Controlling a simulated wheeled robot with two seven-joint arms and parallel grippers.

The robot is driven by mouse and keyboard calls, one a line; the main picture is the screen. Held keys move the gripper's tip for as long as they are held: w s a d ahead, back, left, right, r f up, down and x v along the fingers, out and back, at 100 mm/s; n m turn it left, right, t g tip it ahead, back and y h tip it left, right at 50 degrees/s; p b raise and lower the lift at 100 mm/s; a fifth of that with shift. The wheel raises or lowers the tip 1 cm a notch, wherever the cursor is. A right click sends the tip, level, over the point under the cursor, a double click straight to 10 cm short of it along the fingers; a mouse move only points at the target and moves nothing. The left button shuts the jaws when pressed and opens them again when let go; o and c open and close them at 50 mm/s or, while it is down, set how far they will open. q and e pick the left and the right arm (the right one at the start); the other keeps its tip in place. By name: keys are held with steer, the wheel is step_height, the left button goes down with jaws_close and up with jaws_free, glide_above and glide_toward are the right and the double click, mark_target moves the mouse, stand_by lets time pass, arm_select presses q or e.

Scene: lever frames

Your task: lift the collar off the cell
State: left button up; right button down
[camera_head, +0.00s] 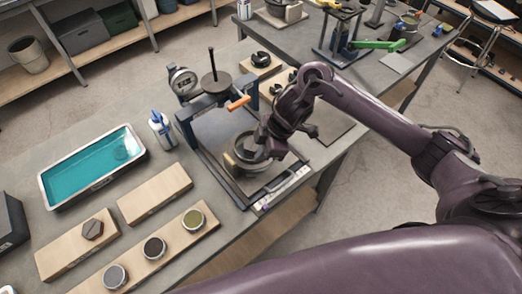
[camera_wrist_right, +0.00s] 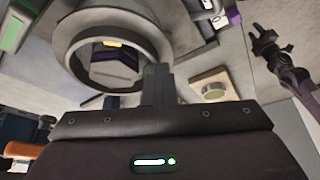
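The collar (camera_head: 237,167), a grey ring, is at the stand's base plate, partly hidden by my right gripper (camera_head: 262,146). In the right wrist view the collar (camera_wrist_right: 68,45) is large and close. A dark hexagonal piece, apparently the cell (camera_wrist_right: 115,66), shows through its opening. I cannot tell how high the collar is relative to it. My right gripper's fingers (camera_wrist_right: 157,84) are close together at the collar's wall and appear shut on it. My left gripper (camera_wrist_right: 268,45) seems to show at the right of the wrist view, well apart; its opening is unclear.
The press stand (camera_head: 211,98) with an orange handle rises beside the collar. A white bottle (camera_head: 161,132) and a teal-filled tray (camera_head: 50,196) are to the left. Wooden boards with round pieces (camera_head: 154,247) lie in front. The table's right edge is close.

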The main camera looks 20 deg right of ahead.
steer(key=s+d+b, duration=0.2)
steer(key=s+d, duration=0.1)
steer(key=s, duration=0.5)
steer(key=s+d+r+b, duration=0.1)
steer(key=s+d+b, duration=0.2)
steer(key=s, duration=0.5)
steer(key=shift+s, duration=0.35)
steer(key=shift+d+r, duration=0.1)
steer(key=c, duration=2.1)
jaws_free()
steer(key=o, duration=1.7)
steer(key=shift+c, duration=0.2)
steer(key=shift+r, duration=0.1)
